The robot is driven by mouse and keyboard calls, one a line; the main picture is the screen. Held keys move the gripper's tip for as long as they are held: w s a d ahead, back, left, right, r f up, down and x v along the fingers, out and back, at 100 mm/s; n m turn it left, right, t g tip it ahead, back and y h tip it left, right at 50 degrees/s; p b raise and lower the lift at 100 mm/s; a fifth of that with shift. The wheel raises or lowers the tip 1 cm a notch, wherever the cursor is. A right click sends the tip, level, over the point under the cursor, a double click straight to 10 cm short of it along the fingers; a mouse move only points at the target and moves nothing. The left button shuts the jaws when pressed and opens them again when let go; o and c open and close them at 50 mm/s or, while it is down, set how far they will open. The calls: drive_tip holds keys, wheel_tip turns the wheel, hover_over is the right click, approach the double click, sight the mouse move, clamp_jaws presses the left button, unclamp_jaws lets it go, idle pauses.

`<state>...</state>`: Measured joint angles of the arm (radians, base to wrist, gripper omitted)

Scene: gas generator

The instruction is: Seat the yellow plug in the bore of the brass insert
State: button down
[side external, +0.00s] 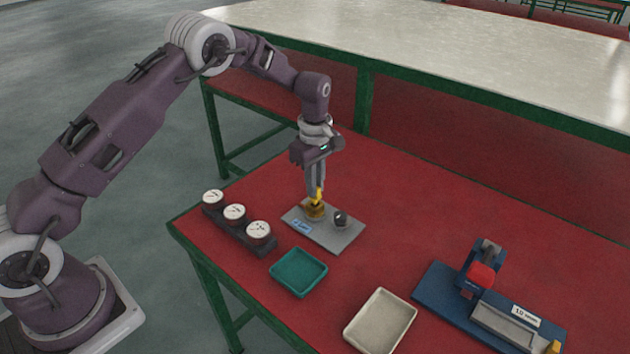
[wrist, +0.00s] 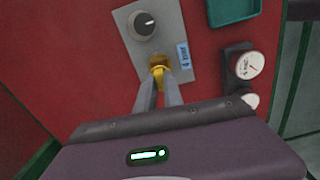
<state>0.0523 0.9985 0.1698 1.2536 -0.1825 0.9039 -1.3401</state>
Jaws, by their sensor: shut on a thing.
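The yellow plug (side external: 319,194) is between the fingertips of my gripper (side external: 317,189), directly at the brass insert (side external: 315,211). The brass insert stands on a grey plate (side external: 340,241) on the red table. In the wrist view, my gripper (wrist: 159,82) is shut on the yellow plug (wrist: 160,72), with the brass insert (wrist: 157,61) just beyond it. The plug's lower end and the bore are hidden, so I cannot tell whether the plug is inside the bore or just above it.
A black knob (side external: 341,218) and a blue label (side external: 302,226) are on the plate. Several round gauges (side external: 235,213) stand at left. A teal tray (side external: 299,272), a cream tray (side external: 380,322) and a blue fixture (side external: 490,300) sit nearer the front. Red tabletop behind the plate is clear.

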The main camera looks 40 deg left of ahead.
drive_tip(key=shift+f, duration=1.15)
drive_tip(key=c, duration=1.4)
unclamp_jaws()
wheel_tip(320, 180, up, 7)
